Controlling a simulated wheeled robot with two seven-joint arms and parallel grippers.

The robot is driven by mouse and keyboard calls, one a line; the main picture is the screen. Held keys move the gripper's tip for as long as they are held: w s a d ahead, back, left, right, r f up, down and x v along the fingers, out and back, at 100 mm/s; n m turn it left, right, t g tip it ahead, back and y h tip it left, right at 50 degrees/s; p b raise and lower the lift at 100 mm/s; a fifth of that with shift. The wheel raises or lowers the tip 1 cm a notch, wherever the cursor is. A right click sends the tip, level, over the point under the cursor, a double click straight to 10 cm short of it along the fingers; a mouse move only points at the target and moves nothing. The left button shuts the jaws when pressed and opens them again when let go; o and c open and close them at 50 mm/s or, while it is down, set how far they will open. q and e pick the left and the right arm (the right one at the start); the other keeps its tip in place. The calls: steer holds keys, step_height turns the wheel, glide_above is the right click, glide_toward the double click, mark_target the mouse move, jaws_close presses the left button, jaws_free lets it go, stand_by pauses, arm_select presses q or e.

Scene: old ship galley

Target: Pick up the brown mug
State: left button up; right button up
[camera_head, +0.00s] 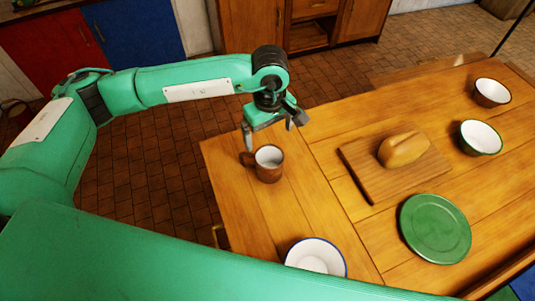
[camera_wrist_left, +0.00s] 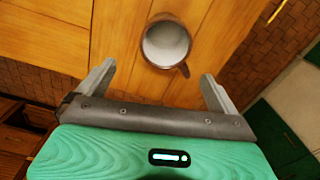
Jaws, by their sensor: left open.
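The brown mug (camera_head: 268,168) stands upright near the left end of the wooden table, its handle toward the left in the head view. Its inside is pale. My left gripper (camera_head: 272,130) is open and empty, pointing down just behind and above the mug. In the left wrist view the mug (camera_wrist_left: 168,44) lies ahead of the open fingers (camera_wrist_left: 158,82), slightly right of centre, with its handle pointing down and right toward the right finger. The mug is not between the fingertips. My right gripper is not in view.
The wooden table (camera_head: 330,220) also holds a white bowl with a blue rim (camera_head: 316,257), a green plate (camera_head: 435,228), a cutting board (camera_head: 365,172) with bread (camera_head: 404,149), a green bowl (camera_head: 480,138) and a brown bowl (camera_head: 491,92). Table space around the mug is clear.

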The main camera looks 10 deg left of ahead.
arm_select(q)
steer(key=p, duration=0.1)
glide_toward(267, 161)
steer(key=shift+s+d+f, duration=0.25)
steer(key=shift+s, duration=0.35)
steer(key=shift+s+d+f, duration=0.2)
steer(key=shift+s, duration=0.35)
steer(key=shift+s+f+p, duration=0.1)
steer(key=shift+f+p, duration=0.1)
steer(key=shift+p, duration=0.15)
step_height(267, 161, down, 4)
steer(key=shift+s+a+r+p, duration=0.1)
steer(key=shift+r+p, duration=0.05)
steer(key=shift+p, duration=0.55)
steer(key=shift+f, duration=0.55)
steer(key=c, duration=1)
steer(key=shift+c, duration=1)
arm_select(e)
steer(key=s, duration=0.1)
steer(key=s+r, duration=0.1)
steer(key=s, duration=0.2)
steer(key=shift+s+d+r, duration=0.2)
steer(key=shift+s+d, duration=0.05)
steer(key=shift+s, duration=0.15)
arm_select(q)
steer(key=shift+r, duration=0.15)
